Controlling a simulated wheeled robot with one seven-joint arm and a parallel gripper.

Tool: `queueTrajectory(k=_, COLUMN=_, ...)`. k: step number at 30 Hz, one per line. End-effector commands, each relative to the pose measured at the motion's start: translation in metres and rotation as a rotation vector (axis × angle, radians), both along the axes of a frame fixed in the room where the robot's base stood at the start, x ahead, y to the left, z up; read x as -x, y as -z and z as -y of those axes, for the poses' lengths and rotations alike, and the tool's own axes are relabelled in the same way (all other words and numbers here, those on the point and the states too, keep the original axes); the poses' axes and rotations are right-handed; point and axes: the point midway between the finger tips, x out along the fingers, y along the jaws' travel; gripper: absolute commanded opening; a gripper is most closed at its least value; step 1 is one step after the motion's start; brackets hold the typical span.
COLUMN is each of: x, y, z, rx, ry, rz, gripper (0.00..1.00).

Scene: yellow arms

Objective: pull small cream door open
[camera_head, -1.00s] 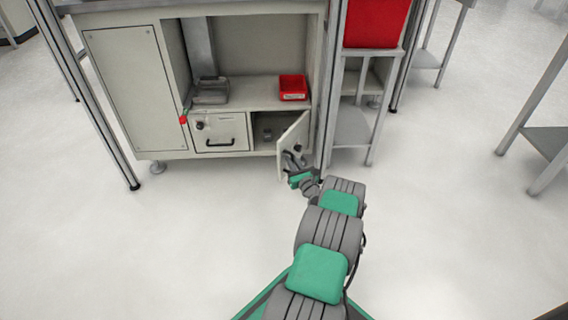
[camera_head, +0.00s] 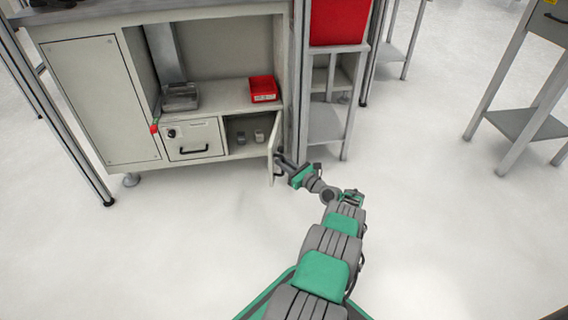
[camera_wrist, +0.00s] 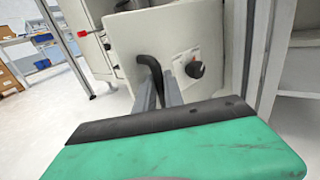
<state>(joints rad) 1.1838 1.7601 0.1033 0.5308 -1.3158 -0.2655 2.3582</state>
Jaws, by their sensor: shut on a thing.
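The small cream door (camera_head: 274,150) stands open at the lower right of the cabinet, seen nearly edge-on in the head view. In the wrist view its cream face (camera_wrist: 170,30) fills the upper middle, with a black handle (camera_wrist: 150,64) and a black knob (camera_wrist: 195,69) to its right. My gripper (camera_head: 285,160) is at the door's outer face, to its right in the head view. In the wrist view my gripper's two grey fingers (camera_wrist: 160,92) are shut on the black handle. The handle's lower part is hidden between them.
The open compartment (camera_head: 248,131) holds small grey items. A closed drawer (camera_head: 193,140) is to its left, and a red bin (camera_head: 263,89) stands on the shelf above. A grey rack (camera_head: 328,122) stands close right of the door. The floor in front is clear.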

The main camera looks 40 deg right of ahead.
Motion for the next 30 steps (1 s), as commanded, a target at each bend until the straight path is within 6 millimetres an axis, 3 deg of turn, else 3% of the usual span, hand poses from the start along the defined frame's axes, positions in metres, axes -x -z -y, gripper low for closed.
queueTrajectory(k=4, x=0.0, y=-0.003, z=0.006, rx=0.009, ry=0.012, rz=0.001, gripper=0.0)
queueTrajectory(k=5, x=0.0, y=-0.003, z=0.006, rx=0.01, ry=0.013, rz=0.001, gripper=0.15)
queueTrajectory(k=12, x=0.0, y=-0.002, z=0.004, rx=0.006, ry=0.008, rz=0.001, gripper=0.34)
queueTrajectory(k=21, x=0.006, y=-0.002, z=0.004, rx=0.004, ry=0.009, rz=0.0, gripper=0.34)
queueTrajectory(k=30, x=0.063, y=-0.003, z=0.006, rx=0.003, ry=0.011, rz=0.0, gripper=0.34)
